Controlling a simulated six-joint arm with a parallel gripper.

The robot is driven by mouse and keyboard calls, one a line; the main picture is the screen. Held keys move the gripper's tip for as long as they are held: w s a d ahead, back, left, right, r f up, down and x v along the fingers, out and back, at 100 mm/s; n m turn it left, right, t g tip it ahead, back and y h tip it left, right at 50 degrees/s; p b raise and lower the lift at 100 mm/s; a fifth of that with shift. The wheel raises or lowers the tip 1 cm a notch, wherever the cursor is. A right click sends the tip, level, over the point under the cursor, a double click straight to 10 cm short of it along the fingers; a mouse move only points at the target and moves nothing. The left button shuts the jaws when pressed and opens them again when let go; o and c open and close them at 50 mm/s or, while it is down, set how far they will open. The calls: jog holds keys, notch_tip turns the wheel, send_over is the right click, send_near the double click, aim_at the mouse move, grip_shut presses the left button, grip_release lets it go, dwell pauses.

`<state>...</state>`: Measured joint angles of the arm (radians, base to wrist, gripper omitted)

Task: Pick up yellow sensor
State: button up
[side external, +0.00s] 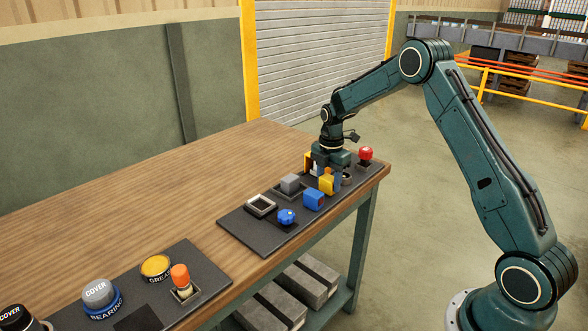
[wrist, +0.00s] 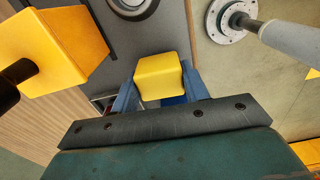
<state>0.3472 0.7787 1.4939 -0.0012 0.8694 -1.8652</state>
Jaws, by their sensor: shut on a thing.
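The yellow sensor (side external: 327,184) is a small yellow block near the right end of the dark mat on the bench. My gripper (side external: 329,180) points down over it, with its blue fingers at the block's sides. In the wrist view the yellow block (wrist: 160,76) sits between the two blue fingers, and my gripper (wrist: 158,88) is shut on it. Its underside is hidden, so I cannot tell whether it touches the mat.
Another yellow block with a black cylinder (wrist: 55,45) stands close on the left in the wrist view. The bench's back left (side external: 170,180) is clear.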

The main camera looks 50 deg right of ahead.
aim_at(328, 177)
notch_tip(328, 177, up, 19)
jog(key=shift+r, duration=0.15)
dwell(0.5)
jog(key=shift+w, duration=0.1)
dwell(0.4)
jog(key=w+a+f, duration=0.4)
jog(key=a+f, duration=0.1)
jog(key=a, duration=0.4)
jog(key=w+a+f, duration=0.5)
jog(key=a+f, duration=0.1)
jog(key=a, duration=0.3)
jog(key=shift+a+n, duration=0.3)
jog(key=shift+a, duration=0.1)
jog(key=shift+f, duration=0.1)
jog(key=shift+f, duration=3.4)
jog(key=shift+f, duration=0.4)
